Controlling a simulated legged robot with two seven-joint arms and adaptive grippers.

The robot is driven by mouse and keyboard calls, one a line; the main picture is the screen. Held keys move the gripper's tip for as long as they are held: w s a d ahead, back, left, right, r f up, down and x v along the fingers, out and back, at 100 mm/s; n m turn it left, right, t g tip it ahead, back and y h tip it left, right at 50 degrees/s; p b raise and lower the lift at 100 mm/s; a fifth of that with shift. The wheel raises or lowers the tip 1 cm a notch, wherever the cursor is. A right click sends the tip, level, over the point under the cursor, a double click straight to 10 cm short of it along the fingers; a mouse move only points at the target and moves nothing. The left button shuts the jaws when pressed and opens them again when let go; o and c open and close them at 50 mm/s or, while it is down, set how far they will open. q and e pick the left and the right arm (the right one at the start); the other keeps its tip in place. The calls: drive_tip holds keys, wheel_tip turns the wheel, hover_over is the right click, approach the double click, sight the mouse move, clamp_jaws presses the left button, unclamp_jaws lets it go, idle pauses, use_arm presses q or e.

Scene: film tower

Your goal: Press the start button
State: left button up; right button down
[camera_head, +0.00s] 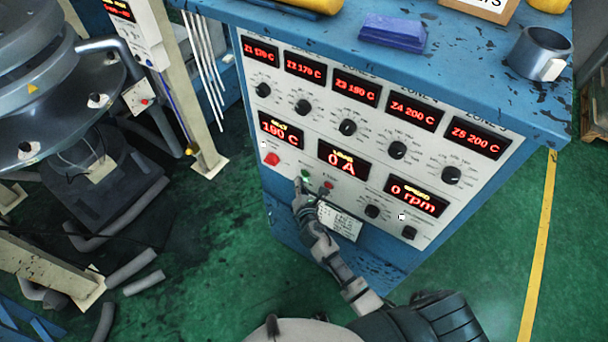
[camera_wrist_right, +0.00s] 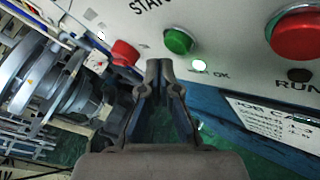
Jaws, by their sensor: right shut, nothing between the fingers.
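The start button is the green button (camera_head: 305,174) on the white panel of the blue cabinet. In the right wrist view the green button (camera_wrist_right: 178,40) sits under a partly cut-off label that begins "STA". My right gripper (camera_head: 298,184) is shut and empty, just below and left of the green button in the head view. In the right wrist view its fingertips (camera_wrist_right: 160,66) are together, close to the button's lower left. I see a small space between them in the picture, and cannot tell the depth. My left gripper is not in view.
A red button (camera_head: 329,185) sits right of the green one, and a red knob (camera_head: 271,159) sits to the left. A white card (camera_head: 339,221) hangs below. Dials and red displays fill the panel.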

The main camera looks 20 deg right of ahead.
drive_tip(key=shift+w+d, duration=0.2)
drive_tip(key=shift+d, duration=0.15)
drive_tip(key=shift+w+d+p, duration=0.25)
drive_tip(key=shift+d+p, duration=0.05)
idle(0.8)
drive_tip(key=shift+a, duration=0.1)
drive_tip(key=shift+s+a+r, duration=0.1)
drive_tip(key=shift+s+a, duration=0.4)
drive_tip(key=shift+a, duration=0.05)
drive_tip(key=shift+a, duration=0.1)
drive_tip(key=s+a, duration=0.1)
drive_tip(key=a, duration=0.1)
drive_tip(key=s+a, duration=0.1)
drive_tip(key=s, duration=0.1)
drive_tip(key=shift+a, duration=0.4)
idle(0.8)
